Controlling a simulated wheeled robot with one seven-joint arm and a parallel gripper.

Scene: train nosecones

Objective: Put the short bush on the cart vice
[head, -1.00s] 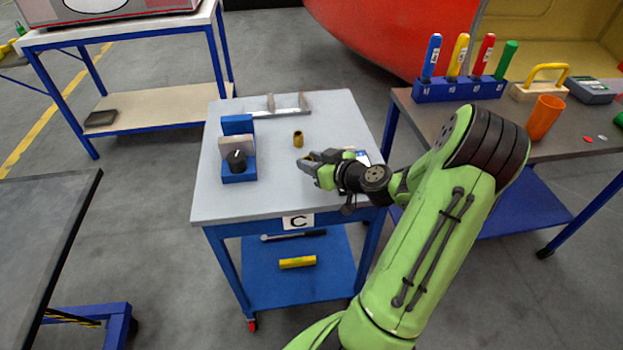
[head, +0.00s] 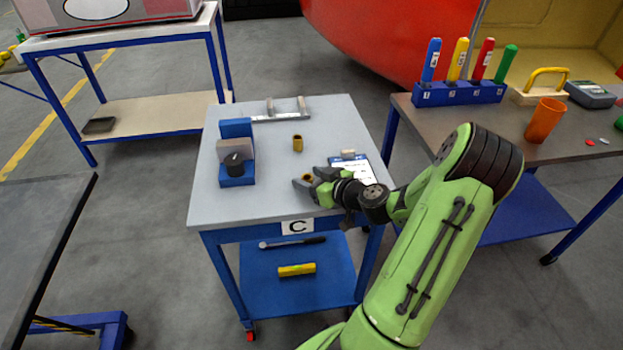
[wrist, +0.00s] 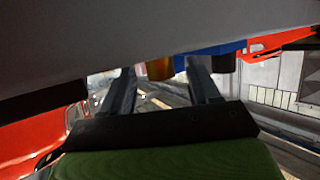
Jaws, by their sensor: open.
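The cart vice (head: 236,163) stands on the left of cart C's grey top, a blue block with a beige jaw and a black knob. A small brass bush, seemingly the short one (head: 307,177), stands near the front middle. My gripper (head: 309,180) is low over the cart top and open, its fingers on either side of this bush. In the wrist view the bush (wrist: 160,69) shows between the spread fingers; I cannot tell whether they touch it. A taller-looking brass bush (head: 298,143) stands farther back, clear of the gripper.
A clipboard (head: 362,172) lies right of my gripper, partly behind it. A grey metal bracket (head: 280,111) is at the cart's back edge. The cart top (head: 272,190) is clear between bush and vice. A tool bench (head: 480,125) stands to the right.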

